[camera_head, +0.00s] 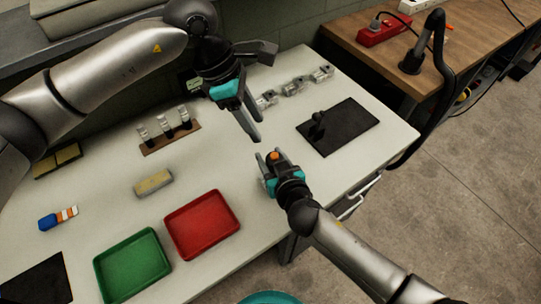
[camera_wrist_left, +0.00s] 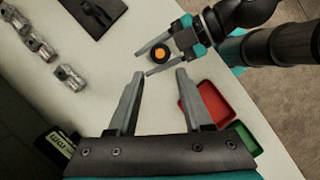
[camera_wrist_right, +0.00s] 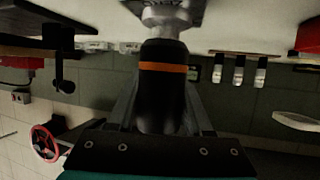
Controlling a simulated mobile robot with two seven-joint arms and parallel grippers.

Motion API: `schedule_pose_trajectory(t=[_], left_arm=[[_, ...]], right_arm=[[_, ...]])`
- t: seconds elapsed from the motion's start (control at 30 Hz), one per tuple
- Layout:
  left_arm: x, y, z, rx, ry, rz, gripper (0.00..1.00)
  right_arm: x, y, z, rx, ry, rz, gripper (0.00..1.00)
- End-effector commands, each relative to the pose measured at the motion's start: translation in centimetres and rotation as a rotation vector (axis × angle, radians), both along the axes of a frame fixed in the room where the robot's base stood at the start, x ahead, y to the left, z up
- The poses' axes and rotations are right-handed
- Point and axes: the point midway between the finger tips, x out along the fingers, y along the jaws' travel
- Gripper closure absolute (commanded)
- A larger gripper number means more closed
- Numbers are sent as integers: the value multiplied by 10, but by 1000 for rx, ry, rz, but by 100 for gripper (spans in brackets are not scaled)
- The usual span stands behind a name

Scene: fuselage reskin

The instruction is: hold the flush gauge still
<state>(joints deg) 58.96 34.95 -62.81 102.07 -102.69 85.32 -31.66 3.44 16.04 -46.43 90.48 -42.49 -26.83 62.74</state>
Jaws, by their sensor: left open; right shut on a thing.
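The flush gauge appears to be the black cylinder with an orange band (camera_wrist_right: 162,85) and a metal end in the right wrist view. Its orange top (camera_head: 274,156) shows in the head view, and it also shows in the left wrist view (camera_wrist_left: 159,56). My right gripper (camera_head: 270,163) is shut around its black body, near the table's front edge. My left gripper (camera_head: 254,139) is open and empty, just behind and above the gauge. In the left wrist view, the left fingertips (camera_wrist_left: 160,74) point toward the gauge, apart from it.
A black mat (camera_head: 350,137) with a black upright tool (camera_head: 317,126) lies to the right. Metal blocks (camera_head: 294,87) stand behind. A red tray (camera_head: 225,232), green tray (camera_head: 133,287), brush-like block (camera_head: 153,182) and vial rack (camera_head: 171,141) stand left.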

Motion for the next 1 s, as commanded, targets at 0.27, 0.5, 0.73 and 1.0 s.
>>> schedule_pose_trajectory(t=[0.27,0.5,0.73,1.0], left_arm=[[0,0,0,0,0,0,59],[0,0,0,0,0,0,86],[0,0,0,0,0,0,100],[0,0,0,0,0,0,100]], right_arm=[[0,0,0,-1,1,0,100],[0,0,0,-1,1,0,100],[0,0,-1,-1,1,0,100],[0,0,-1,-2,0,-1,100]])
